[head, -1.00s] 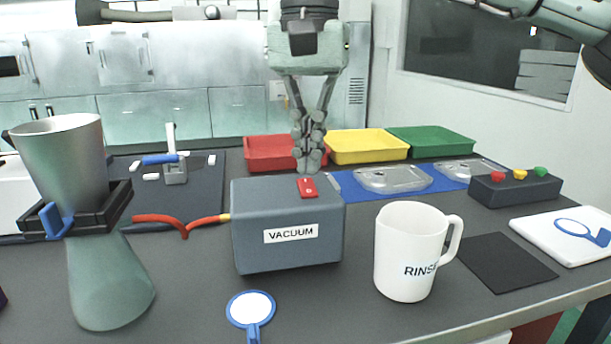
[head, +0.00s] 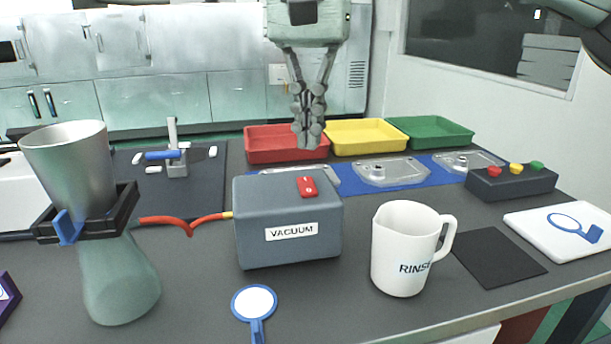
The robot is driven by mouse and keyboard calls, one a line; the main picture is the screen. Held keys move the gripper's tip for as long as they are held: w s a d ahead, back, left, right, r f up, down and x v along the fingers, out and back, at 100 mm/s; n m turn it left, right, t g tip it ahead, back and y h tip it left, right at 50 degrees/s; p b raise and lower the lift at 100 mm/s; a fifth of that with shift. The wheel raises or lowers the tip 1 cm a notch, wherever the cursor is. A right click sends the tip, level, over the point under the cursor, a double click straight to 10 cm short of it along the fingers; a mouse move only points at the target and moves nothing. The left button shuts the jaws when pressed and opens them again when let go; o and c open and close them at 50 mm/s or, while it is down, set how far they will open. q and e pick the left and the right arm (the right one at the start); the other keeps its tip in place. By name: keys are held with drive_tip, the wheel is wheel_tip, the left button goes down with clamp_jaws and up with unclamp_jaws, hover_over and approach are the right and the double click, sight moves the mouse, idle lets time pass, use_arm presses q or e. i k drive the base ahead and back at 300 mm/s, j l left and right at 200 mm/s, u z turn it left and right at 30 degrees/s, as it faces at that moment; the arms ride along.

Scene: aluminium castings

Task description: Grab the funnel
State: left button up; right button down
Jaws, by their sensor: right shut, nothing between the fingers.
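The funnel (head: 70,165) is a grey metal cup, wide at the top, at the left of the head view. It sits upright in a black clamp (head: 120,212) with a blue tab, above a greenish glass flask (head: 118,280). My right gripper (head: 308,140) points down with its fingers together and empty. It is above and behind the vacuum box, in front of the red tray, well to the right of the funnel. My left gripper is not in view.
The grey vacuum box (head: 288,225) has a red switch (head: 307,187) and a red hose (head: 190,222) running toward the flask. Trays and castings (head: 390,173) are behind.

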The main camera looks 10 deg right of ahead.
sight(71, 162)
drive_tip(key=k, duration=2)
